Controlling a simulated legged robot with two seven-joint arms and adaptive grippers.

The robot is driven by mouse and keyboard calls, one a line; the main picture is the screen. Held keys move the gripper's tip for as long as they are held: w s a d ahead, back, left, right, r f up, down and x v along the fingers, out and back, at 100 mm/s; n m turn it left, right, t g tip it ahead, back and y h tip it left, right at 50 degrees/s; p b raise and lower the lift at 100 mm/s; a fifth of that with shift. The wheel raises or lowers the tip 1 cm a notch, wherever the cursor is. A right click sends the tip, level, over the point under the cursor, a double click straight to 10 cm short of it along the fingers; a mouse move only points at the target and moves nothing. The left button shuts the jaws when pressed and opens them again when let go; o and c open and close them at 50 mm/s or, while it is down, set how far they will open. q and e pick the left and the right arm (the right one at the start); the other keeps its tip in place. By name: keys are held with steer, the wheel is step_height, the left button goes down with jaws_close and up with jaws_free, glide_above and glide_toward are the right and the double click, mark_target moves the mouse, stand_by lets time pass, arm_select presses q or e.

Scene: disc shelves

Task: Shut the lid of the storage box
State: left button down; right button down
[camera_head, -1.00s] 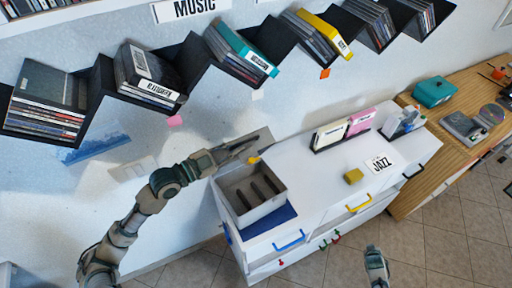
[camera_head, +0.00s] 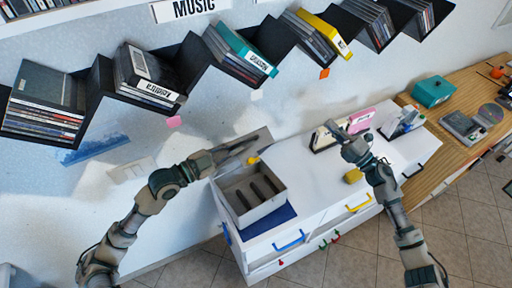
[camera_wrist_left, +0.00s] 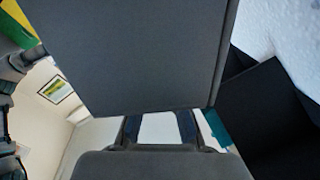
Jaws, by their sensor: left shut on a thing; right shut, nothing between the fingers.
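The grey storage box (camera_head: 277,188) stands open on the left end of the white cabinet, with dark dividers inside. Its grey lid (camera_head: 262,137) is raised at the back of the box, partly hidden by my left gripper (camera_head: 247,147). My left gripper is shut on the lid. In the left wrist view the lid (camera_wrist_left: 140,50) is a broad grey panel, with the gripper fingers (camera_wrist_left: 158,128) at its lower edge. My right gripper (camera_head: 338,130) is shut and empty above the cabinet, to the right of the box, in front of the upright cases.
A pink case (camera_head: 362,120) stands upright on the white cabinet top (camera_head: 318,172). A blue mat (camera_head: 268,220) is in front of the box. Wall shelves of discs (camera_head: 150,85) hang above.

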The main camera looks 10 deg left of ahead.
mark_target(256, 156)
steer(key=s+a+f+n+g+y, duration=0.2)
steer(key=s+a+n+g+y, duration=0.1)
steer(key=s+a+n+g, duration=0.8)
steer(key=shift+m+g, duration=0.6)
steer(key=shift+m, duration=0.2)
steer(key=x, duration=0.3)
steer(key=s+x, duration=0.1)
steer(key=x, duration=0.7)
steer(key=shift+s+a, duration=0.2)
steer(key=shift+s, duration=0.15)
steer(key=shift+a, duration=0.35)
steer(key=shift+r, duration=0.1)
